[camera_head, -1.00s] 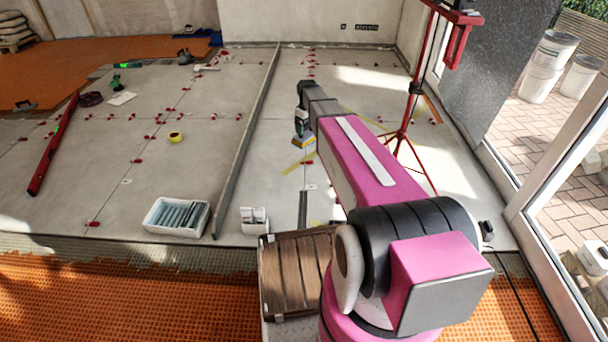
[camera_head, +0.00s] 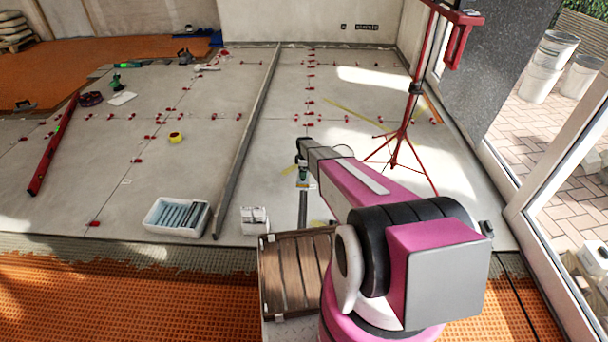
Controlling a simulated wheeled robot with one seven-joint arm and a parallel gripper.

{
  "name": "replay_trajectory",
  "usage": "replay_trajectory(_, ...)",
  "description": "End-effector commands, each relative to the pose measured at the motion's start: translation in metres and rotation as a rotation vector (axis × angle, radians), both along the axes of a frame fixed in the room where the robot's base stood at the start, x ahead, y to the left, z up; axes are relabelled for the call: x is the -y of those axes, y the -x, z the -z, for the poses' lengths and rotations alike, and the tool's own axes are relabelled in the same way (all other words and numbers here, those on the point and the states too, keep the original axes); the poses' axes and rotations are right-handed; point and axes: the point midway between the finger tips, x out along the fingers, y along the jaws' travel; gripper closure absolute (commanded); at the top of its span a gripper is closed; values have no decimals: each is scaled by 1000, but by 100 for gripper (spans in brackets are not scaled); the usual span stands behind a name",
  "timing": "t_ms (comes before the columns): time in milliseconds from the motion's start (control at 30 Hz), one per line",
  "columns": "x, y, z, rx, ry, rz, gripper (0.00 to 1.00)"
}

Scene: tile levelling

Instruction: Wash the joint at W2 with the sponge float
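My arm reaches forward over the pale tiled floor (camera_head: 340,110). My gripper (camera_head: 303,174) hangs at its far end, small in the picture and partly hidden by the wrist. A small tool with a pale and greenish upper part, the sponge float (camera_head: 304,185), sits under it and moves with it, so the gripper appears shut on it. I cannot tell whether the float touches the tiles. A dark strip (camera_head: 303,208) lies on the floor just in front of it. No W2 label can be read; several joints with red clips (camera_head: 309,118) cross the floor.
A long grey straightedge (camera_head: 246,130) lies left of the arm. A white tray of blue-grey pieces (camera_head: 176,217), a small white box (camera_head: 255,219) and a wooden-slatted platform (camera_head: 298,272) are near the front. A red tripod (camera_head: 401,140) stands right. A red level (camera_head: 52,146) lies far left.

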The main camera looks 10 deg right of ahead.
Motion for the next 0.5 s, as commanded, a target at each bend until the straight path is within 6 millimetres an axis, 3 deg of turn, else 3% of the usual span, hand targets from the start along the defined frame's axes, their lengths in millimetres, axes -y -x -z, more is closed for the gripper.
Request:
replay_trajectory(100, 0, -2, 21, 0, 0, -34, 50)
replay_trajectory(500, 0, -2, 43, 0, 0, -51, 50)
